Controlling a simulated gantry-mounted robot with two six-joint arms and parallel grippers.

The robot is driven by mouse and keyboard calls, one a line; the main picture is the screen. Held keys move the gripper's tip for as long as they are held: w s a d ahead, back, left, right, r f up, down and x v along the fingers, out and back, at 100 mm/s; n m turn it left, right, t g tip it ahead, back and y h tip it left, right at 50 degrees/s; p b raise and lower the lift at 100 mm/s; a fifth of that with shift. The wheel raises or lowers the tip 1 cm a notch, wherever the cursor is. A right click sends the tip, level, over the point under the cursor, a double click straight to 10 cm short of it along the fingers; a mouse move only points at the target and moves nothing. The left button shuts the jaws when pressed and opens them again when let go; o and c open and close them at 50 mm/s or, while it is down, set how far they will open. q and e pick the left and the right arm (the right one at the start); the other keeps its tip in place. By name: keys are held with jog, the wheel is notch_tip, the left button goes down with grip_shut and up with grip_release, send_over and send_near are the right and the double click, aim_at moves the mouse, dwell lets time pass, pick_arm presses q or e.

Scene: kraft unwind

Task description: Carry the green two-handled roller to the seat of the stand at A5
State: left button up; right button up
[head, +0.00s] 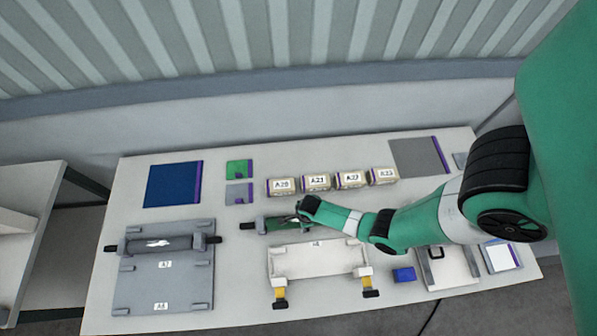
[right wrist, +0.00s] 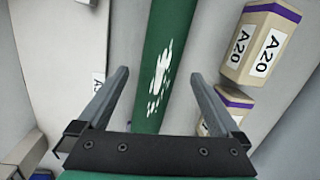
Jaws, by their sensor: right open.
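The green roller (head: 275,225) lies near the middle of the table, with its left black handle (head: 246,226) showing. Its right end is hidden by my right gripper (head: 304,212), which is over it. In the right wrist view the green roller (right wrist: 165,60), with a white mark, runs between the two open fingers of my right gripper (right wrist: 160,100). The fingers stand apart from it on both sides. A white stand (head: 310,262) lies just in front of the roller; its small label is too small to read. My left gripper is not in view.
Boxes labelled A20 (head: 281,187) to A23 (head: 382,176) stand behind the roller. A grey stand (head: 190,280) labelled A7 and A6 holds a dark grey roller (head: 160,244) at left. A blue block (head: 404,274) and a pale framed tray (head: 460,268) are at right.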

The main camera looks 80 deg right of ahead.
jog(key=f+b, duration=0.4)
jog(key=f, duration=0.1)
jog(key=shift+w+d+f+b, duration=0.1)
jog(key=shift+w+d+b, duration=0.05)
jog(key=shift+w+b, duration=0.25)
grip_shut()
jog(key=shift+w+r, duration=0.1)
jog(key=shift+r, duration=0.1)
